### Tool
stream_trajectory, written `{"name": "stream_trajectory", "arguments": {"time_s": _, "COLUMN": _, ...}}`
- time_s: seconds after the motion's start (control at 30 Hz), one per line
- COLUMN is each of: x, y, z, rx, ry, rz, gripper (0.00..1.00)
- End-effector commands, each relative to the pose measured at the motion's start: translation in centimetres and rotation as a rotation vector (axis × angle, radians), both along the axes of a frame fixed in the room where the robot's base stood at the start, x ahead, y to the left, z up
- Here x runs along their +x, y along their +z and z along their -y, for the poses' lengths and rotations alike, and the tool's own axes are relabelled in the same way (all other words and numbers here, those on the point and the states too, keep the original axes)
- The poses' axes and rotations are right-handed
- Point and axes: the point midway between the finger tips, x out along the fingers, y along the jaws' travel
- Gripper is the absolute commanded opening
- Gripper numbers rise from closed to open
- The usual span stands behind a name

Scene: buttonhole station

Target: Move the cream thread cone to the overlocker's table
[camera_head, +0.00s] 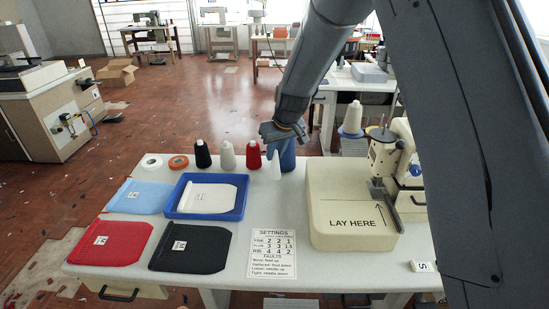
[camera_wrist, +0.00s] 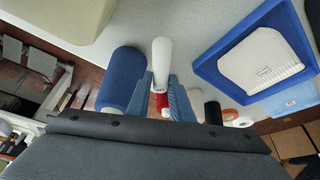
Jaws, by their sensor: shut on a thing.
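My gripper (camera_head: 282,135) is near the back edge of the front table. It is shut on a whitish cone (camera_head: 276,167), which hangs narrow end up below the fingers; it also shows between the fingers in the wrist view (camera_wrist: 162,60). I cannot tell whether its base touches the table. Another pale, cream-looking cone (camera_head: 227,156) stands to the left, between a black cone (camera_head: 202,154) and a red cone (camera_head: 254,155). A third pale cone (camera_head: 351,118) stands on a blue disc by the sewing machine (camera_head: 388,155) at right. I cannot tell which table is the overlocker's.
A blue cylinder (camera_head: 288,155) stands close by the gripper, also in the wrist view (camera_wrist: 122,78). A blue tray (camera_head: 241,205), folded cloths, tape rolls and a settings card (camera_head: 273,245) lie on the table. The cream LAY HERE block (camera_head: 335,235) fills the right side.

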Motion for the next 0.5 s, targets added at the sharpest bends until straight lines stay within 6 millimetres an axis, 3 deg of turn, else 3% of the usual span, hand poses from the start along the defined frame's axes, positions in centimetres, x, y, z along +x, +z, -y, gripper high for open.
{"name": "stream_trajectory", "arguments": {"time_s": 0.17, "x": -0.1, "y": -2.3, "z": 0.0, "rx": 0.000, "ry": -0.001, "rz": -0.003, "gripper": 0.00}}
{"name": "stream_trajectory", "arguments": {"time_s": 0.5, "x": 0.0, "y": -2.8, "z": 0.0, "rx": 0.000, "ry": -0.001, "rz": -0.001, "gripper": 0.00}}
